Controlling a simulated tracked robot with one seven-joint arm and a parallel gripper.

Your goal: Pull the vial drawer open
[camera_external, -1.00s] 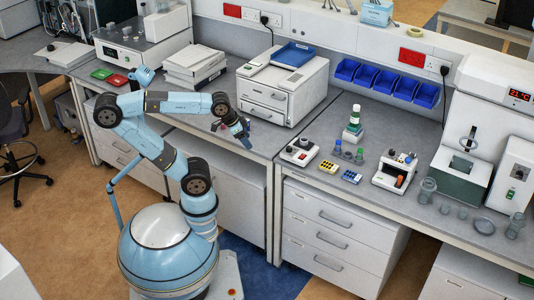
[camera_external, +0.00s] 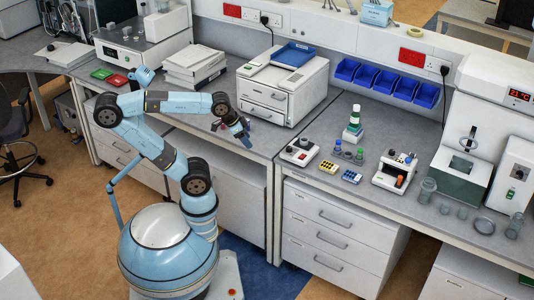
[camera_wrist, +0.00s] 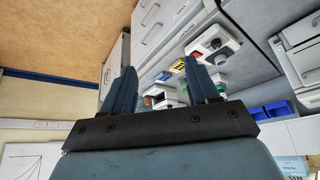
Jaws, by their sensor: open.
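A white two-drawer unit (camera_external: 282,86) stands on the bench behind my gripper. Both of its drawers look shut, each with a small dark handle. It also shows at the right edge of the wrist view (camera_wrist: 300,58). A larger under-bench cabinet (camera_external: 331,235) has several shut drawers with bar handles, and it shows at the top of the wrist view (camera_wrist: 148,22). I cannot tell which of these is the vial drawer. My gripper (camera_external: 243,131) is over the bench's front edge, in front of the small unit and apart from it. Its blue fingers (camera_wrist: 158,80) are spread with nothing between them.
A blue tray (camera_external: 294,55) lies on the small unit. Stacked white binders (camera_external: 194,66) stand left of it.

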